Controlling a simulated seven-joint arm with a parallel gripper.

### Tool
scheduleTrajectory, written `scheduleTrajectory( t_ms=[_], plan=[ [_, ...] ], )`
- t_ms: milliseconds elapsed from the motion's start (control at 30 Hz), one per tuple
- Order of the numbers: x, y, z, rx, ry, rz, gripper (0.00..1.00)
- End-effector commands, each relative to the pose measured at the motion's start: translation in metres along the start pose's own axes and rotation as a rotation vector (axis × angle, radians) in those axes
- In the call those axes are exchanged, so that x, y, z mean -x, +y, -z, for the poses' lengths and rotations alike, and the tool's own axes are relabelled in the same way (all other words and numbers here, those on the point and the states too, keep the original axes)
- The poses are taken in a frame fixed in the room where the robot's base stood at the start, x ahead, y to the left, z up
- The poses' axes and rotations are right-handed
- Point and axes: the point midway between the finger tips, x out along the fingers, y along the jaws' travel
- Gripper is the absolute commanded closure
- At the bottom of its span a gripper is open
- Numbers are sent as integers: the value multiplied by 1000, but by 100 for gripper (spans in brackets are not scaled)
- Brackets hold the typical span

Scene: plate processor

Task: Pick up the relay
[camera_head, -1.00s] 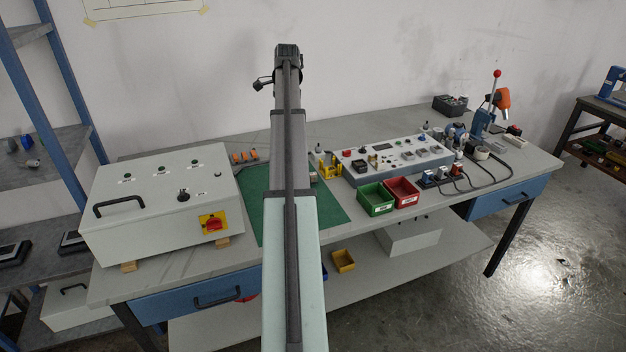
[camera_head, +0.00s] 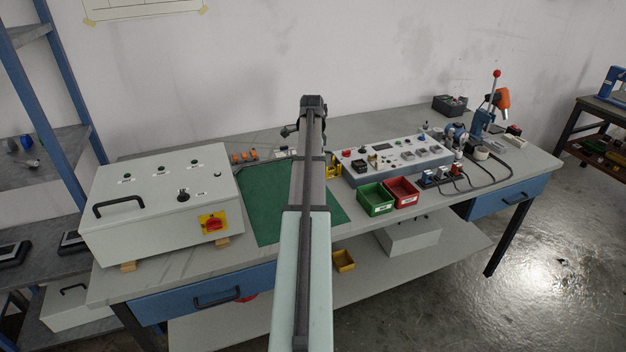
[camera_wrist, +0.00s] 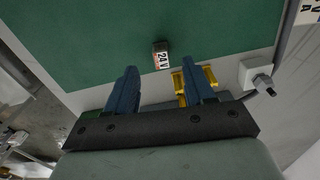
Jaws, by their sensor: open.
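In the wrist view, a small dark block with a white "24V" label, which looks like the relay (camera_wrist: 161,55), sits on the green mat (camera_wrist: 100,35) near its edge. My gripper (camera_wrist: 160,65) is open, its two blue fingers apart, with nothing between them. The block appears just beyond the fingertips, roughly centred between them; the height gap is hard to judge. In the head view my arm covers the relay, and my gripper's fingers cannot be made out.
A yellow holder (camera_wrist: 209,76) is close beside the right finger in the wrist view. A white box with a metal fitting (camera_wrist: 256,76) stands further right. In the head view, a control cabinet (camera_head: 150,205) is left of the mat; red (camera_head: 402,192) and green bins (camera_head: 376,200) are right.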

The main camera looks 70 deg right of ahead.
Motion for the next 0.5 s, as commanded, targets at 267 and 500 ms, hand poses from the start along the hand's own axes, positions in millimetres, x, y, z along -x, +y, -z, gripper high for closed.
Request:
scheduleTrajectory(
  t_ms=[267,500],
  plan=[
    [-11,0,0,0,0,0,47],
    [-37,-1,4,0,-1,-1,47]
  ],
)
